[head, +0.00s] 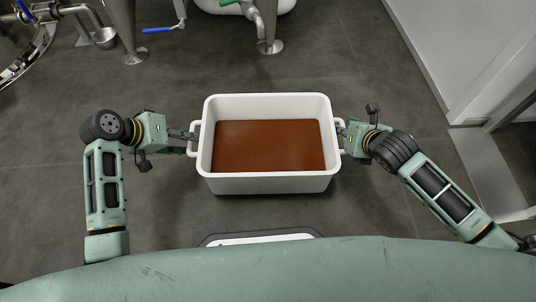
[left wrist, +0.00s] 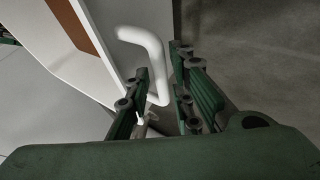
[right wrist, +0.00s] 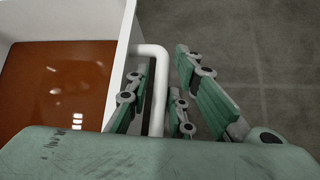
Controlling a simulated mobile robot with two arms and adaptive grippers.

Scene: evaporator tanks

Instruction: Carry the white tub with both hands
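The white tub (head: 267,184) is a rectangular bin with a handle at each end, holding reddish-brown liquid (head: 268,146). It appears level. My left gripper (head: 188,137) is at its left handle (head: 194,138). In the left wrist view, the handle (left wrist: 152,45) passes between the open fingers (left wrist: 163,90), with a gap showing. My right gripper (head: 345,137) is at the right handle (head: 338,136). In the right wrist view, the handle (right wrist: 158,90) lies between the open fingers (right wrist: 160,95), with clear space on one side. Finger contact is unclear on both sides.
The grey tiled floor (head: 330,60) is open around the tub. Tank legs (head: 268,25) and (head: 124,30), and pipes (head: 75,10), stand at the back. A white wall (head: 440,50) and a metal-framed doorway (head: 490,170) are at the right.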

